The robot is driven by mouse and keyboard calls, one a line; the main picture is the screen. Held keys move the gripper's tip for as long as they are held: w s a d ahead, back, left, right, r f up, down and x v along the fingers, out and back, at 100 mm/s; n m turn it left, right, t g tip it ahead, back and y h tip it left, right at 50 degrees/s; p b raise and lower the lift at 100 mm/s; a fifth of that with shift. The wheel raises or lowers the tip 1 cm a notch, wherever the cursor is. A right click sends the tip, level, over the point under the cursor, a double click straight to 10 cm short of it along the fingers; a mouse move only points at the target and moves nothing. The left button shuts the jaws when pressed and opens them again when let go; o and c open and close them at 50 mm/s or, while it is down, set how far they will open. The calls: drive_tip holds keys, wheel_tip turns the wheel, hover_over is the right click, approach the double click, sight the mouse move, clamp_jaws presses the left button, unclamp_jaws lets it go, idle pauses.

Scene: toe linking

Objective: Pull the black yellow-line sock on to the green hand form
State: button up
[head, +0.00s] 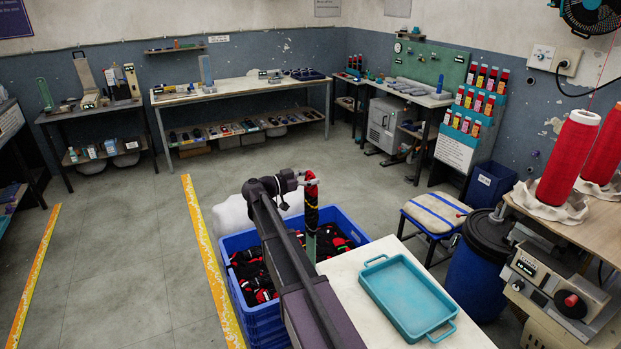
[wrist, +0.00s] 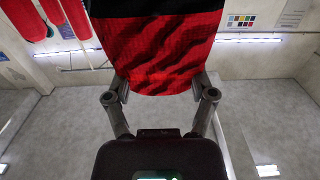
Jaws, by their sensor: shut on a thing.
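My gripper (head: 308,180) is shut on the red end of a black and red sock (head: 311,212), which hangs upright in the head view. No yellow line can be made out. A narrow green form (head: 311,248) shows directly below the sock, beside the white table's corner. The sock lines up with it, but I cannot tell how far it covers the form.
A blue crate (head: 350,224) full of black and red socks stands behind my arm. A teal tray (head: 408,298) lies on the white table (head: 345,268). A blue barrel (head: 478,262), a stool (head: 437,212) and a machine bench with red yarn cones (head: 568,160) stand at right.

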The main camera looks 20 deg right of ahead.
sight(307, 225)
drive_tip(key=shift+f+b, duration=9.3)
drive_tip(key=shift+f, duration=0.3)
drive_tip(key=shift+f, duration=0.1)
drive_tip(key=o, duration=1.2)
drive_tip(key=shift+a, duration=0.2)
drive_tip(key=shift+s+a, duration=0.15)
drive_tip(key=shift+a, duration=3.2)
